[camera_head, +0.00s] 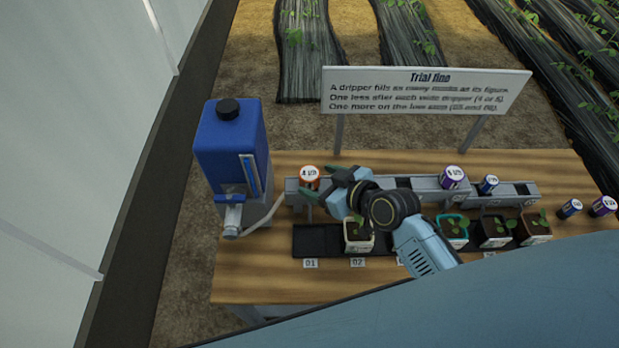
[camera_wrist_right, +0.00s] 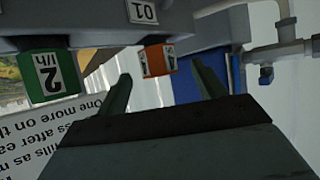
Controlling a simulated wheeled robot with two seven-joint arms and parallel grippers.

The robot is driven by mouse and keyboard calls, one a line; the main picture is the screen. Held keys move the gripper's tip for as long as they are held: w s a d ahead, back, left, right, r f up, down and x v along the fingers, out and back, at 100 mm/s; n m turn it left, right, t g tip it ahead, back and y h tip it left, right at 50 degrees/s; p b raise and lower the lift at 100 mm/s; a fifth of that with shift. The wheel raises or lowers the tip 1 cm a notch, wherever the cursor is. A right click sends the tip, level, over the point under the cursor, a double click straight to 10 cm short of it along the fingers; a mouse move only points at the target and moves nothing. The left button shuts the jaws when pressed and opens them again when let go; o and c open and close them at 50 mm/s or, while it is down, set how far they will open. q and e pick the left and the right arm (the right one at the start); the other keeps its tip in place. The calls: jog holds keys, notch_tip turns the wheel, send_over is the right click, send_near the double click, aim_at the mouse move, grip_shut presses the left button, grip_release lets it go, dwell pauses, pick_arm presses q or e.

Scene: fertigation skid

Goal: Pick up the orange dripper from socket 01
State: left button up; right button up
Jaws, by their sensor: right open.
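The orange dripper (camera_head: 309,178) sits upright in the grey rail (camera_head: 420,190) at its left end, beside the blue tank. In the right wrist view, which is upside down, the orange dripper (camera_wrist_right: 156,60) hangs under a label reading 01. My right gripper (camera_head: 318,185) comes in from the right with its fingers pointing left at the dripper. It is open; in the wrist view the dripper shows between the two fingertips (camera_wrist_right: 162,72), with gaps on both sides. My left gripper is not in view.
A green 2 l/h dripper (camera_wrist_right: 48,76) sits in the neighbouring socket. The blue tank (camera_head: 228,150) stands just left of the rail. Purple (camera_head: 453,177) and blue (camera_head: 488,184) drippers sit further right. Potted seedlings (camera_head: 358,236) stand in front; a sign (camera_head: 425,92) stands behind.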

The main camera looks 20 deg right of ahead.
aim_at(317, 180)
jog(key=x, duration=0.4)
jog(key=shift+w+f, duration=0.25)
jog(key=shift+w, duration=0.05)
jog(key=c, duration=1.1)
